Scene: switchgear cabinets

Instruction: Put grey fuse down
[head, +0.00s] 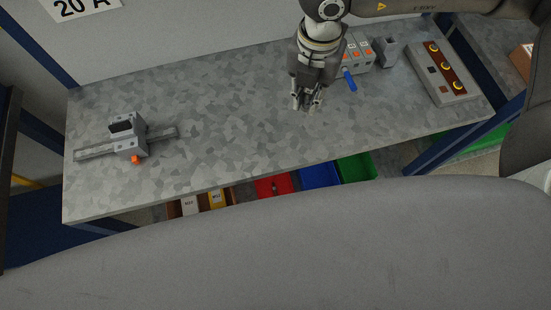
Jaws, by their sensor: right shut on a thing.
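My right gripper (308,99) points down over the grey mottled worktop (235,115), right of its middle. Its fingers are shut on the grey fuse, which is small here and mostly hidden between them; I cannot tell whether it touches the worktop. My left gripper is not in view.
A grey holder (127,138) with an orange tab sits on a rail at the left. Behind my right gripper are a grey block with orange squares (357,54), a blue handle (350,80), a grey cup (386,52) and a button box (443,73). The worktop's middle is clear.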

